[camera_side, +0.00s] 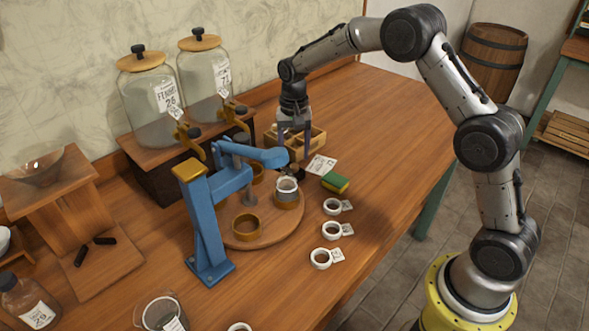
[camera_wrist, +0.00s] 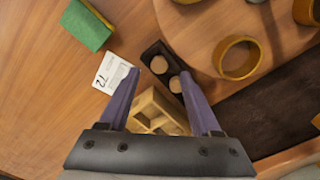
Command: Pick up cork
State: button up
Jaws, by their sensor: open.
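Two round tan corks, one cork (camera_wrist: 158,64) and a second cork (camera_wrist: 175,84), sit in a small dark holder (camera_wrist: 152,50) in the wrist view. In the side view the dark holder (camera_side: 296,171) is small and partly hidden, and I cannot make out the corks clearly. My gripper (camera_wrist: 160,73) points down, open, with its purple fingers on either side of the corks in the picture. In the side view my gripper (camera_side: 293,152) hangs above the holder area. Nothing is held.
A wooden divided box (camera_side: 316,138) stands behind the holder. A green-yellow sponge (camera_side: 335,182) and a label card (camera_side: 320,165) lie to the right. A blue press (camera_side: 203,220) and a round wooden board (camera_side: 284,232) with rings stand to the left. Glass jars (camera_side: 150,105) stand behind.

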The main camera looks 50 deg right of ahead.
aim_at(294, 166)
jog(key=shift+s+f, duration=0.1)
jog(key=shift+f, duration=1.7)
grip_shut()
